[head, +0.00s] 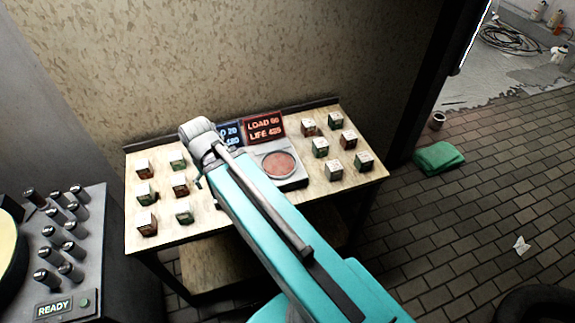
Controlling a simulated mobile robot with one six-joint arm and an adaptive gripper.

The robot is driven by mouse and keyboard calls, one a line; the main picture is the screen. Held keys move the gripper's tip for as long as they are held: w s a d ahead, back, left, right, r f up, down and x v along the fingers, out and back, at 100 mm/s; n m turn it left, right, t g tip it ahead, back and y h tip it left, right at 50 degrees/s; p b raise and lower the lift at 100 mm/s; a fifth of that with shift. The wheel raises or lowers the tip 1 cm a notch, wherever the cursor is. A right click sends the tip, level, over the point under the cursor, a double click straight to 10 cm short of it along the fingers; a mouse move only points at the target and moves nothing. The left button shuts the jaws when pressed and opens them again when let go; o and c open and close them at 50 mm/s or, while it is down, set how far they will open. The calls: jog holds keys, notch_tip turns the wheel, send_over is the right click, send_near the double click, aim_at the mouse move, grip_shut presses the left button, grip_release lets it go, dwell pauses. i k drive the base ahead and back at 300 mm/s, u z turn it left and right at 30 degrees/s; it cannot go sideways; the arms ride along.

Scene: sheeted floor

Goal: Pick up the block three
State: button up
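Several small blocks stand on a light wooden table in two groups, with marks on their tops too small to read, so I cannot tell which is block three. The left group has a back-left block (143,168), a greenish block (178,160), a brown one (180,184), and others in front. The right group has a back block (308,127), a green one (320,147), a front-right one (364,161) and others. My teal arm reaches across the table between the groups. Its far joint is above the back left; I cannot make out my gripper, hidden behind the arm.
The table (235,236) also bears a scale-like device with a round reddish pan (279,165) and a red display (264,127); a blue display is partly covered. A dark console (66,250) with several knobs stands left. A green cloth (438,157) lies on the floor right.

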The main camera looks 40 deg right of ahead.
aim_at(146, 224)
jog(key=u, duration=0.65)
jog(key=k, duration=0.45)
jog(key=z, duration=0.05)
